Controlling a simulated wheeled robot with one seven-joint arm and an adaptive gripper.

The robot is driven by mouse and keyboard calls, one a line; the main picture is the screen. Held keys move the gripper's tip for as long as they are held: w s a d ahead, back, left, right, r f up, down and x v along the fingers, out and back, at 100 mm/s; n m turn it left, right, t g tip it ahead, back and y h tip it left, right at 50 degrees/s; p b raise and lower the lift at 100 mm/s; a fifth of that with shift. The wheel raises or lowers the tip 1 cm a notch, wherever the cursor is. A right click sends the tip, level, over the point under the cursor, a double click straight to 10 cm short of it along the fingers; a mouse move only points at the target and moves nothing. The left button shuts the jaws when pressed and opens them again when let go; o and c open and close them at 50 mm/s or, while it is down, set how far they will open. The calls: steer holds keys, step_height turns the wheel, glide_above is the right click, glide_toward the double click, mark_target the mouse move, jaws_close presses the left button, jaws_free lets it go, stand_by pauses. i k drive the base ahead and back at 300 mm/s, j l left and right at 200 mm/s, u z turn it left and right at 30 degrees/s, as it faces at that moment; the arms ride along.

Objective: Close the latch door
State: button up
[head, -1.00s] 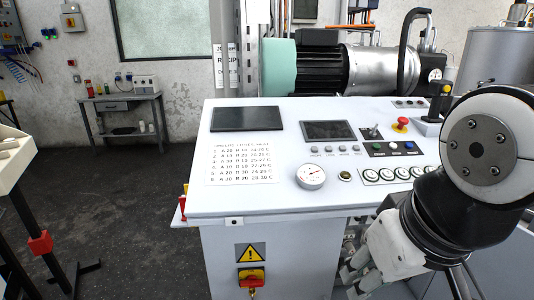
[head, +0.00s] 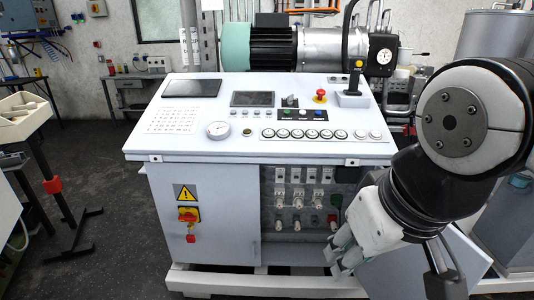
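The control cabinet's front has an open compartment (head: 298,205) with rows of white switches or fuses inside. A light grey panel (head: 462,262), which looks like the swung-open door, stands out at the lower right, partly hidden behind my arm. No latch can be made out on it. My gripper (head: 340,250) is in front of the compartment's lower right corner, left of the panel. Its pale fingers point left and down. Their gap is unclear, and I cannot tell whether they touch anything.
The white console top (head: 290,153) overhangs the compartment. A red and yellow switch (head: 188,214) is on the closed left panel below a warning sign (head: 187,194). A metal drum (head: 500,50) stands at the right. Dark floor is clear to the left, before a black stand (head: 60,220).

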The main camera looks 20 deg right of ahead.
mark_target(396, 275)
steer(key=k+l+u, duration=0.1)
steer(key=l, duration=0.35)
steer(key=k+l+u, duration=0.1)
steer(key=l, duration=0.3)
steer(key=k+l+u, duration=0.1)
steer(key=k+l, duration=0.15)
steer(key=l, duration=0.15)
steer(key=k+l+u, duration=0.1)
steer(key=l, duration=0.3)
steer(key=k+l+u, duration=0.1)
steer(key=k+l, duration=0.15)
steer(key=k+l+u, duration=0.1)
steer(key=l, duration=0.85)
steer(key=k+l+u, duration=0.15)
steer(key=l, duration=0.75)
steer(key=k+l+u, duration=0.15)
steer(key=l, duration=0.35)
steer(key=k+l, duration=0.1)
steer(key=l, duration=0.35)
steer(key=i+l+u, duration=0.15)
steer(key=l, duration=0.2)
steer(key=i+l+u, duration=0.35)
steer(key=l, duration=0.4)
steer(key=k+j+u, duration=0.1)
steer(key=j+u, duration=0.3)
steer(key=j, duration=0.15)
steer(key=j+u, duration=0.45)
